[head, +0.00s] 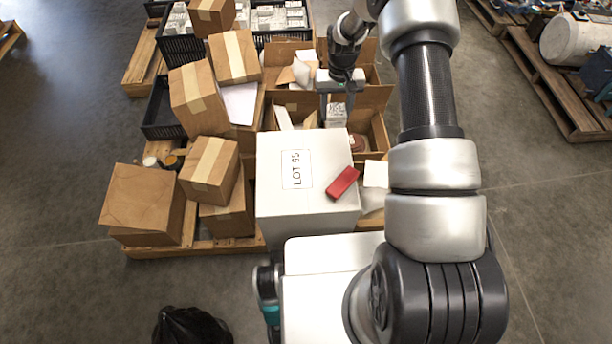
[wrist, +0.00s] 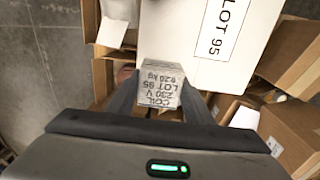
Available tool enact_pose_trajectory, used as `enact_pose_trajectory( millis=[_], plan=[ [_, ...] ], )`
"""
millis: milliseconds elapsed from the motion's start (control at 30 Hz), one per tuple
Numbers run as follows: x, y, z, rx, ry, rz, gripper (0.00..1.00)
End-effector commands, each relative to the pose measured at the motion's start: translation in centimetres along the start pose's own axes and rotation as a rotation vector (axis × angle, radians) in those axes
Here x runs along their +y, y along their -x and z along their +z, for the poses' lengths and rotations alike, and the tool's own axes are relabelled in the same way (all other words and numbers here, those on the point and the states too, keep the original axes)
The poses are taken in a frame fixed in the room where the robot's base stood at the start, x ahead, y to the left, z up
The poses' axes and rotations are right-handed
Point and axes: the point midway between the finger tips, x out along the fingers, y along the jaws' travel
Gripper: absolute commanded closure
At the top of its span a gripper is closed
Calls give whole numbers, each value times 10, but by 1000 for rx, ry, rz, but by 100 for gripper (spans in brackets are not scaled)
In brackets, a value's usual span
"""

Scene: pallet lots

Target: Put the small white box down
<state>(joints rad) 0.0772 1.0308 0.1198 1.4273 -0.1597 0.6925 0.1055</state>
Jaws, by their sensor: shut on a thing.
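The small white box (head: 336,115) is held between the two fingers of my gripper (head: 338,96). In the wrist view the small white box (wrist: 160,84) shows printed text with "COIL", "230 V" and "LOT 95". My gripper points down over an open cardboard box (head: 375,98) behind the large white box. I cannot tell how far the small box is above what lies below it. The large white box (head: 285,205), labelled LOT 95, shows beside the held box in the wrist view (wrist: 190,40).
A red block (head: 342,183) lies on the large white box. Several brown cartons (head: 142,205) are stacked at the left on a wooden pallet (head: 220,246). Black crates (head: 185,47) stand at the back. Clear floor (head: 530,220) lies to the right. A black bag (head: 192,326) is in front.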

Motion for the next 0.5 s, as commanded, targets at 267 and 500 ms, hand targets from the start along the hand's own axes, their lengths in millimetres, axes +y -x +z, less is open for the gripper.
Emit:
enact_pose_trajectory(
  millis=[267,500],
  plan=[
    [1,-38,-3,-2,-2,0,81],
    [1,-70,-4,0,-2,1,81]
  ],
)
